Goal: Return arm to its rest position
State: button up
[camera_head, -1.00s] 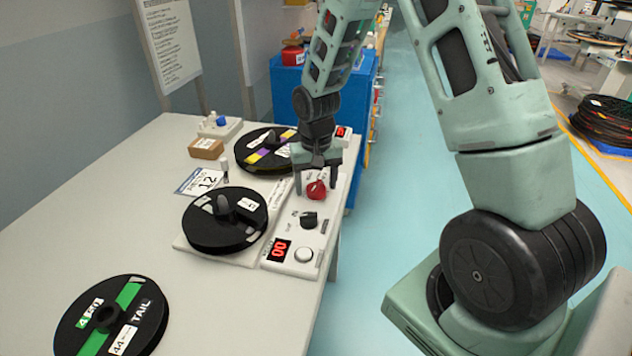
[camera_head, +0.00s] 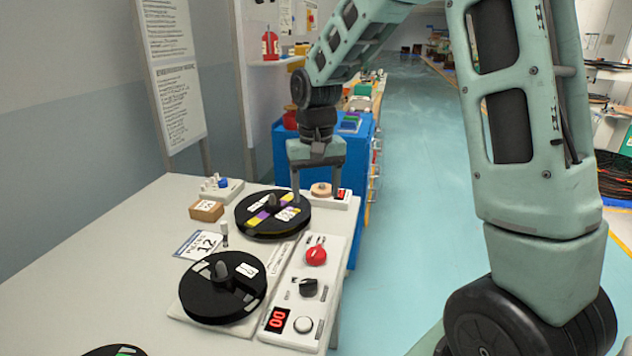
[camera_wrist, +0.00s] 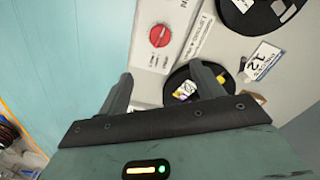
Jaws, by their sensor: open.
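My gripper (camera_head: 315,190) is open and empty, with its fingers pointing down above the far end of the rewind station. It is raised clear of the red knob (camera_head: 316,254) on the white control panel (camera_head: 323,271). In the wrist view my gripper (camera_wrist: 160,90) also shows spread fingers with nothing between them. The red knob also shows in the wrist view (camera_wrist: 160,35). My arm is bent and reaches out over the table from the right.
Black reels sit on the grey table: one in front (camera_head: 222,290), one with yellow and purple marks (camera_head: 272,222). A panel display (camera_head: 277,319) reads 00. A blue cabinet (camera_head: 350,165) stands behind. The blue floor (camera_head: 410,180) right of the table is clear.

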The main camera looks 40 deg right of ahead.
jog(key=shift+r, duration=0.6)
jog(key=s+a+n+p, duration=0.1)
jog(key=s+a+n, duration=0.2)
jog(key=s+a, duration=0.45)
jog(key=s+a+n, duration=0.4)
jog(key=a, duration=0.7)
jog(key=s+a+n, duration=0.2)
jog(key=s, duration=0.4)
jog(key=s+a+f+n, duration=0.1)
jog(key=s+a+n, duration=0.2)
jog(key=s, duration=0.4)
jog(key=shift+s+a+y+p, duration=0.15)
jog(key=shift+a+y+p, duration=0.15)
jog(key=shift+a+p, duration=0.1)
